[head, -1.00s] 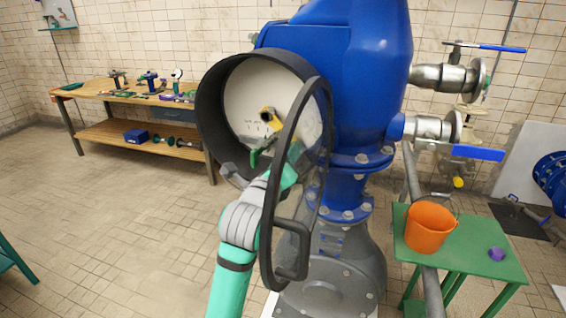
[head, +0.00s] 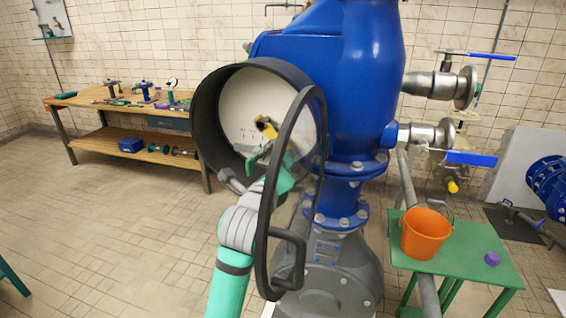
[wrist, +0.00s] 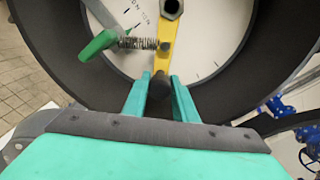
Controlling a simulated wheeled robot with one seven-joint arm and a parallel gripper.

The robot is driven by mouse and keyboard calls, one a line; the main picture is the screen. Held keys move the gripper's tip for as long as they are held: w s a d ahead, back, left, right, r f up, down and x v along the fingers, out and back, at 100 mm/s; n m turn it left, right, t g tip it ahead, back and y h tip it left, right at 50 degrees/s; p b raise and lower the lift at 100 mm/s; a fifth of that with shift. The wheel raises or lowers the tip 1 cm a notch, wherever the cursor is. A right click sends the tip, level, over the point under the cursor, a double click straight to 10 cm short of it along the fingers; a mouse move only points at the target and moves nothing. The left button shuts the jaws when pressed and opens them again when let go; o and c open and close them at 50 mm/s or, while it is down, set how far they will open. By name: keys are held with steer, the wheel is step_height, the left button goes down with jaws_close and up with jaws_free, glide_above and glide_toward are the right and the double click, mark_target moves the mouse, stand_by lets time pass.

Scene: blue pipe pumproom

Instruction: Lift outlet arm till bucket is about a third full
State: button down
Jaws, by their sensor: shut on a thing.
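A round dark housing (head: 205,115) on the blue pump stands open, with a pale dial face inside. A yellow lever (wrist: 163,58) with a dark round knob (wrist: 160,86) hangs down across the face; it also shows in the head view (head: 265,126). My gripper (wrist: 160,94) is inside the opening, its two green fingers shut on the knob. An orange bucket (head: 426,236) stands upright on a green table (head: 478,262) at the right. Its fill level cannot be told. A blue-handled outlet valve (head: 471,158) with a yellow-tipped spout (head: 453,186) is above and behind the bucket.
The housing's round glazed door (head: 263,205) hangs open, close to my arm. A green-handled spring catch (wrist: 98,45) sits left of the yellow lever. A purple object (head: 492,259) lies on the green table. A workbench (head: 125,95) with tools is at the back left; floor there is clear.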

steer(key=shift+s+d+r, duration=0.15)
steer(key=shift+d+r, duration=0.25)
steer(key=shift+r, duration=0.15)
steer(key=shift+s+d+r, duration=0.15)
steer(key=shift+d+r, duration=0.2)
steer(key=shift+r, duration=0.15)
steer(key=shift+s+d+r, duration=0.15)
steer(key=shift+d+r, duration=0.15)
steer(key=shift+r, duration=0.35)
steer(key=shift+s+d+r, duration=0.1)
steer(key=shift+d+r, duration=0.15)
steer(key=shift+r, duration=0.5)
steer(key=r, duration=0.3)
steer(key=shift+s+d+r, duration=0.1)
steer(key=shift+s+d, duration=0.05)
steer(key=shift+d, duration=0.15)
stand_by(1.5)
